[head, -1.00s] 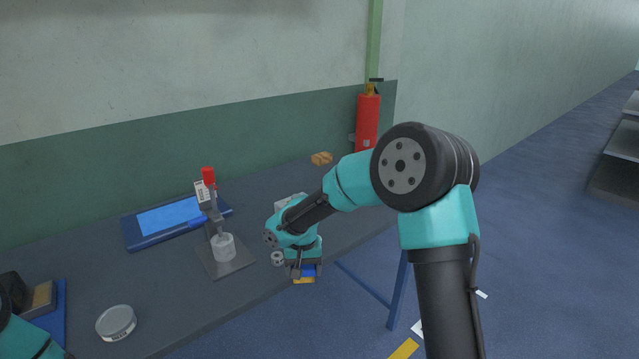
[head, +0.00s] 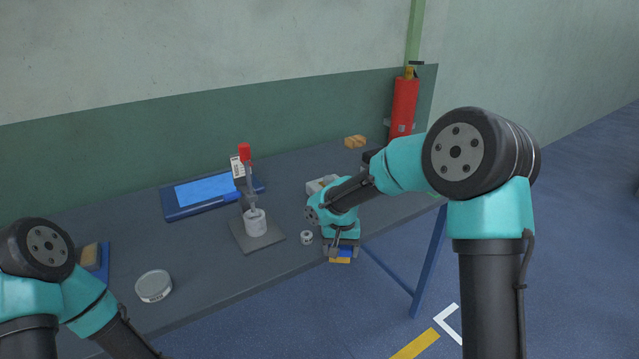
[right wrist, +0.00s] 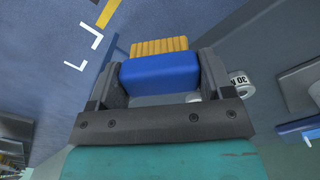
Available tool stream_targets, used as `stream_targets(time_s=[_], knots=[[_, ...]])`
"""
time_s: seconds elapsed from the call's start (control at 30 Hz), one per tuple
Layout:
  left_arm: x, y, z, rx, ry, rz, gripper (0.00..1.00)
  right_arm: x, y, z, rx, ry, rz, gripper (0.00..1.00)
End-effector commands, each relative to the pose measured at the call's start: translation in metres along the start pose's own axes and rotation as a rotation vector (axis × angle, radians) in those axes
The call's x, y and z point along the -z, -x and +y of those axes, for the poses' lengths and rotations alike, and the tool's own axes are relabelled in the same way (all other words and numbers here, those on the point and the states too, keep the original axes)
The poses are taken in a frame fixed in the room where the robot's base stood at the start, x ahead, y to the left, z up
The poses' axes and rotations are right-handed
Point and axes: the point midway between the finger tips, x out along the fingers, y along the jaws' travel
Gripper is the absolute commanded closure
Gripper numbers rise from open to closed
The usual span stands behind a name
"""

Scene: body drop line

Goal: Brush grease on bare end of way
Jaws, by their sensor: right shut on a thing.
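My right gripper (head: 340,252) is shut on a blue block with yellow bristle-like ridges, which looks like a brush (head: 340,260). It holds the brush by the table's front edge. In the right wrist view the brush (right wrist: 160,68) sits between the two fingers, its yellow side pointing away from the palm. A round, light-lidded tin (head: 154,286) stands on the table at the left; I cannot tell whether it holds grease. I cannot make out the way or its bare end. My left arm comes in at the left, and its gripper is out of the picture.
A stand plate (head: 257,240) carries a grey cup and a red-topped post. A small white ring (head: 307,237) lies just left of my right gripper. A blue tablet (head: 213,193), a light box (head: 322,183) and an orange item (head: 355,141) lie further back on the table.

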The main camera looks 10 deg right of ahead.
Motion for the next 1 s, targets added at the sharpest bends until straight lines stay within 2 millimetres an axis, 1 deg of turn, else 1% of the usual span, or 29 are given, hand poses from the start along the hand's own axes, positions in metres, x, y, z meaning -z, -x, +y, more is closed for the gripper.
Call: stream_targets(time_s=[0.07, 0.17, 0.27, 0.37, 0.4, 0.47, 0.5, 0.57, 0.6, 0.67, 0.7, 0.77, 0.8, 0.87, 0.9, 0.97, 1.0], knots=[[0.000, 0.000, 0.000, 0.000, 0.000, 0.000, 0.53, 0.008, 0.001, 0.007, 0.000, -0.042, 0.001, 0.45], [0.000, 0.000, 0.000, 0.000, 0.000, 0.000, 0.53, 0.024, 0.004, 0.024, 0.000, -0.138, 0.002, 0.45], [0.000, 0.000, 0.000, 0.000, 0.000, 0.000, 0.53, 0.047, 0.009, 0.052, -0.001, -0.282, 0.002, 0.45], [0.000, 0.000, 0.000, 0.000, 0.000, 0.000, 0.53, 0.073, 0.015, 0.088, -0.003, -0.461, 0.001, 0.45], [0.000, 0.000, 0.000, 0.000, 0.000, 0.000, 0.53, 0.083, 0.017, 0.103, -0.003, -0.536, 0.001, 0.45], [0.000, 0.000, 0.000, 0.000, 0.000, 0.000, 0.53, 0.096, 0.021, 0.128, -0.004, -0.648, 0.000, 0.45], [0.000, 0.000, 0.000, 0.000, 0.000, 0.000, 0.53, 0.104, 0.024, 0.144, -0.005, -0.720, -0.001, 0.45], [0.000, 0.000, 0.000, 0.000, 0.000, 0.000, 0.53, 0.115, 0.028, 0.170, -0.005, -0.831, -0.001, 0.45], [0.000, 0.000, 0.000, 0.000, 0.000, 0.000, 0.53, 0.121, 0.031, 0.187, -0.005, -0.903, -0.001, 0.45], [0.000, 0.000, 0.000, 0.000, 0.000, 0.000, 0.53, 0.130, 0.035, 0.213, -0.007, -1.009, -0.002, 0.45], [0.000, 0.000, 0.000, 0.000, 0.000, 0.000, 0.53, 0.135, 0.038, 0.231, -0.007, -1.080, -0.003, 0.45], [0.000, 0.000, 0.000, 0.000, 0.000, 0.000, 0.53, 0.141, 0.043, 0.258, -0.007, -1.185, -0.004, 0.45], [0.000, 0.000, 0.000, 0.000, 0.000, 0.000, 0.53, 0.144, 0.045, 0.276, -0.007, -1.254, -0.004, 0.45], [0.000, 0.000, 0.000, 0.000, 0.000, 0.000, 0.53, 0.148, 0.050, 0.303, -0.008, -1.358, -0.004, 0.45], [0.000, 0.000, 0.000, 0.000, 0.000, 0.000, 0.53, 0.150, 0.053, 0.321, -0.008, -1.426, -0.004, 0.45], [0.000, 0.000, 0.000, 0.000, 0.000, 0.000, 0.53, 0.151, 0.058, 0.348, -0.008, -1.529, -0.005, 0.45], [0.000, 0.000, 0.000, 0.000, 0.000, 0.000, 0.53, 0.151, 0.061, 0.367, -0.008, -1.597, -0.006, 0.45]])
